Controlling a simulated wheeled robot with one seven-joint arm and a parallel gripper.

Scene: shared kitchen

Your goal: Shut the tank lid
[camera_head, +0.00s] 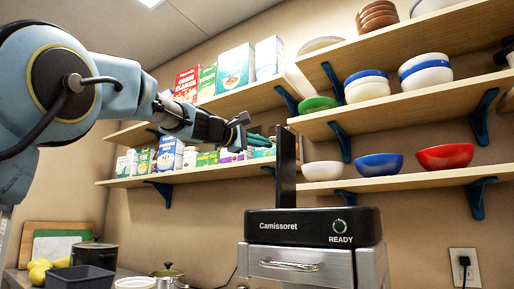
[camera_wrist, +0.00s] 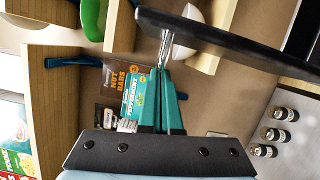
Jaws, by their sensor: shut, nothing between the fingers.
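A black and silver machine (camera_head: 310,226) labelled "Camissoret" stands low at the right of centre in the head view. Its tank lid (camera_head: 286,165), a thin dark panel, stands upright above the machine's top. The lid also shows in the wrist view as a long black slab (camera_wrist: 245,46) across the upper right. My gripper (camera_head: 270,139) is at the left side of the lid, near its upper part. In the wrist view my gripper (camera_wrist: 167,42) is shut and empty, its fingertips right by the lid's edge. I cannot tell whether they touch it.
Wall shelves (camera_head: 420,184) with bowls and boxes run behind and above the machine. A dark pot (camera_head: 93,254), a black tray (camera_head: 80,277) and a lidded pan (camera_head: 168,274) stand on the counter at left. Several small metal-topped jars (camera_wrist: 272,133) show in the wrist view.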

